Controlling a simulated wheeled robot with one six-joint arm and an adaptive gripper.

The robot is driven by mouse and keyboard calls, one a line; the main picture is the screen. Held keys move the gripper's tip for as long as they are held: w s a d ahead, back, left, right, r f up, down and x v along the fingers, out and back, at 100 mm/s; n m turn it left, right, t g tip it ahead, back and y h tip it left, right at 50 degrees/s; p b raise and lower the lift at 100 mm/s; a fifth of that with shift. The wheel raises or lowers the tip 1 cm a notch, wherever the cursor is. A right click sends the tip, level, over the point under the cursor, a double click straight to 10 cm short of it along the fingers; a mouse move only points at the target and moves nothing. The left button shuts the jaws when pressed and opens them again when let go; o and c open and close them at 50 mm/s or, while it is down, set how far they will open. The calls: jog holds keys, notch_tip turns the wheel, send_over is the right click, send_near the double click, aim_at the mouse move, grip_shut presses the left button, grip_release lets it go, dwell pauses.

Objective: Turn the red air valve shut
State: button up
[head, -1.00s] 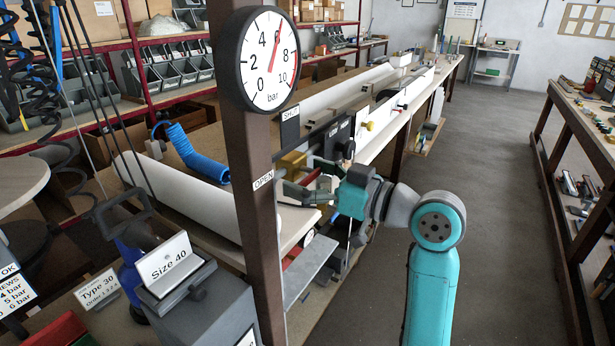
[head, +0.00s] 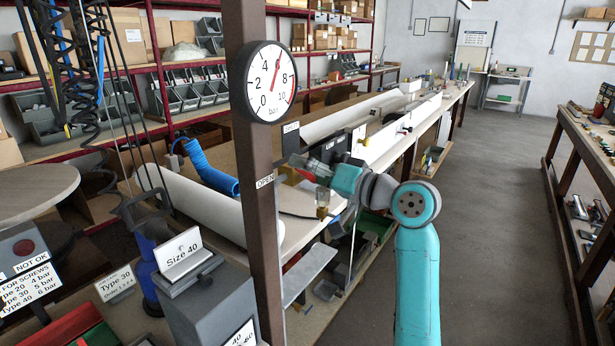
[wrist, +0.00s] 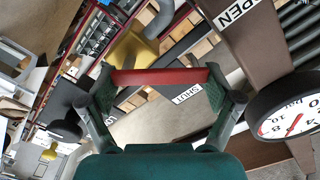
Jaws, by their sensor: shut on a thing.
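The red valve handle (wrist: 160,76) lies across between my gripper's fingertips (wrist: 159,80) in the wrist view. My gripper is shut on it, with one finger at each end. In the head view my gripper (head: 303,168) is just right of the brown post, with a bit of red between its fingers. A brass body (wrist: 133,48) shows behind the handle in the wrist view. An OPEN label (head: 265,181) is on the post, and a SHUT label (head: 291,127) is farther up and right. I cannot tell exactly how the handle points between them.
The round pressure gauge (head: 268,82) on the brown post (head: 258,220) reads about 6 bar. The post stands close left of my gripper. A long bench (head: 440,105) runs back behind it. A grey Size 40 box (head: 207,290) is at front left. The aisle floor (head: 500,210) is clear.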

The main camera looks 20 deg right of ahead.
jog(key=m, duration=0.3)
jog(key=d+m, duration=0.1)
jog(key=shift+w+r+m, duration=0.25)
jog(key=shift+w+m, duration=0.05)
jog(key=shift+w, duration=0.05)
jog(key=shift+w+d+m, duration=0.15)
jog(key=shift+d+m, duration=0.05)
jog(key=shift+m, duration=0.65)
jog(key=shift+w+d+m, duration=0.15)
jog(key=shift+d+m, duration=0.05)
jog(key=shift+m, duration=0.6)
jog(key=shift+w+d+m, duration=0.15)
jog(key=shift+d+m, duration=0.05)
jog(key=shift+m, duration=0.65)
jog(key=shift+f, duration=0.1)
jog(key=o, duration=1.4)
jog(key=v, duration=1.2)
